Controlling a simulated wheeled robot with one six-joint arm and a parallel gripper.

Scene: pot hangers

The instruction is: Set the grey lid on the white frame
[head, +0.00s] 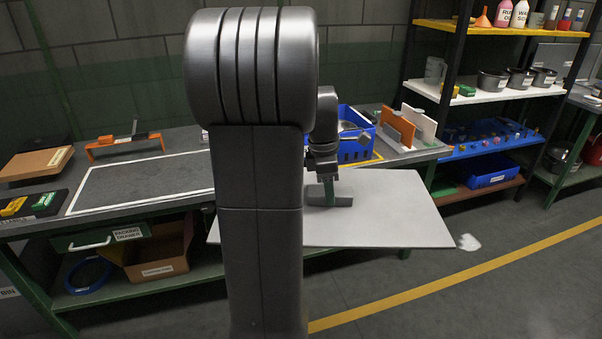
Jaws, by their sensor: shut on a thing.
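The grey lid (400,212) is a wide, flat, light grey panel with a dark green-grey handle (331,197) on top. My gripper (327,182) is shut on that handle, its fingertips partly hidden against it. The lid looks about level and reaches out past the bench's front edge over the floor; my arm hides its left-middle part. The white frame (140,204) is a white outline on the grey bench top, left of my arm. Its inside looks bare, and my arm hides its right end. The lid is to the right of most of the frame.
An orange bracket (125,144) stands behind the frame. Black trays and a brown board (35,164) lie at the left. A blue crate (354,150) and upright orange and white boards (397,128) stand behind the lid. A black shelf rack (445,90) rises at the right.

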